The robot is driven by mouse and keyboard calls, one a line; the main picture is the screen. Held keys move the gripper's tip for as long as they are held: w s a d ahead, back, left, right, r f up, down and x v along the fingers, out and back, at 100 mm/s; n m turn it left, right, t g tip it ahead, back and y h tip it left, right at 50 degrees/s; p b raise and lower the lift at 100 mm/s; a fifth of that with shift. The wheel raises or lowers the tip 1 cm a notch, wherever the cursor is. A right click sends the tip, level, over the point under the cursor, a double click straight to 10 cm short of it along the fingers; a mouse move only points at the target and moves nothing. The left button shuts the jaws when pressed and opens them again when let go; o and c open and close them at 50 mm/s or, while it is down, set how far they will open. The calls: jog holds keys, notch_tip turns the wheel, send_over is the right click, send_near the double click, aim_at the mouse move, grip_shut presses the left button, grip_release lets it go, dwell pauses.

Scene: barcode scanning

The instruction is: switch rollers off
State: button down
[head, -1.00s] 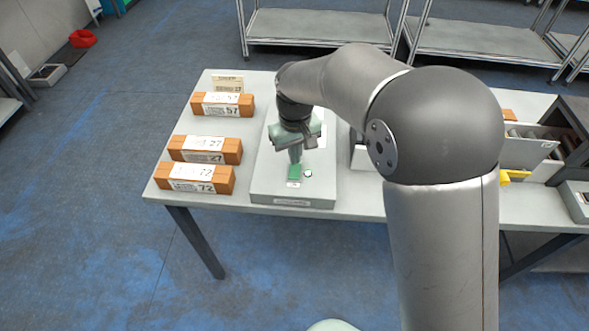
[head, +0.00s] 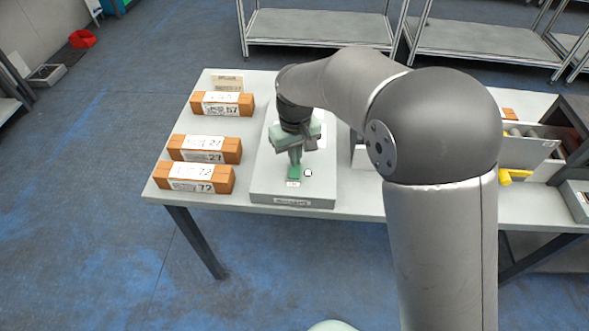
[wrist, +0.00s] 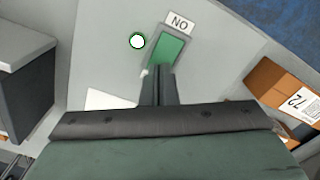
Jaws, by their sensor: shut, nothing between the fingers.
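A grey control box (head: 262,190) sits on the table, with a green rocker switch (head: 293,173) near its front edge. In the wrist view the green switch (wrist: 170,50) has a label (wrist: 180,22) reading "ON" upside down. A small round lamp (wrist: 137,41), white with a green rim, is beside it; it also shows in the head view (head: 308,173). My gripper (wrist: 159,72) is shut and empty, pointing down, its fingertips at the edge of the switch nearest the bottom of the wrist picture. I cannot tell whether they touch it.
Several orange boxes with white labels (head: 204,149) lie left of the control box; one (wrist: 270,85) is close on the right in the wrist view. Grey bins (head: 527,152) and a yellow object (head: 514,175) are at the right, beyond my arm.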

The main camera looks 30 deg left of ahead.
jog(key=shift+f+b, duration=0.3)
jog(key=shift+f, duration=0.2)
jog(key=shift+r+p, duration=2.5)
jog(key=shift+r, duration=1.15)
jog(key=shift+f, duration=0.1)
